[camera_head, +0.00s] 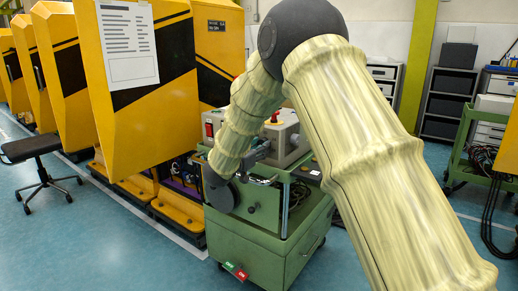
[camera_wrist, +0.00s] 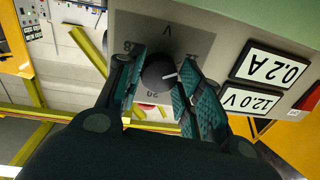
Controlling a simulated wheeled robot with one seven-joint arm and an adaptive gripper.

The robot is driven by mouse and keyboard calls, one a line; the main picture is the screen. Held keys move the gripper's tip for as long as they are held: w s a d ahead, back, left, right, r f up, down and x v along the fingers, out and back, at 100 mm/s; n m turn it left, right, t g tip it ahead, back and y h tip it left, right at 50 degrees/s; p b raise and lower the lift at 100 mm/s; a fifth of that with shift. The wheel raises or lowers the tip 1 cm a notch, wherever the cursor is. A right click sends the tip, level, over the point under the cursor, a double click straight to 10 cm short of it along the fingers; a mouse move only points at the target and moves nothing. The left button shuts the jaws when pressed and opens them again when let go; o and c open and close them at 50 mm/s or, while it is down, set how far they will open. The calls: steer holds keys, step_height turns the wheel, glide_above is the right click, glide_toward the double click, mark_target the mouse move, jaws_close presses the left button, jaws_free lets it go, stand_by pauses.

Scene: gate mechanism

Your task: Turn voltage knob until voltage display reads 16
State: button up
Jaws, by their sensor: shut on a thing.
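The voltage knob (camera_wrist: 157,73) is a dark round knob with a white pointer line, on a grey panel marked with a V and a number scale. My gripper (camera_wrist: 160,77) has its two teal-padded fingers on either side of the knob, closed on it. In the wrist view, the picture is upside down: the voltage display (camera_wrist: 253,101) reads 12.0 V, and the current display (camera_wrist: 272,68) beside it reads 0.2 A. The fingers cover part of the scale. In the head view, the knob and displays cannot be made out behind my arm.
The grey power unit (camera_head: 291,140) stands on a green cart (camera_head: 285,262), with green and red tags low on its front. Yellow cabinets (camera_head: 125,125) line the left. A black stool (camera_head: 42,150) stands far left. Shelves (camera_head: 450,85) stand at the back right. Blue floor is clear at front left.

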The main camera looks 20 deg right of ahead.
steer(key=shift+m, duration=0.3)
steer(key=m+b, duration=0.1)
steer(key=m, duration=1)
steer(key=shift+w+a+f+h+b, duration=0.1)
steer(key=shift+f+h+b, duration=0.05)
steer(key=shift+h+b, duration=0.25)
steer(key=shift+m, duration=0.4)
steer(key=o, duration=1)
steer(key=v, duration=1.2)
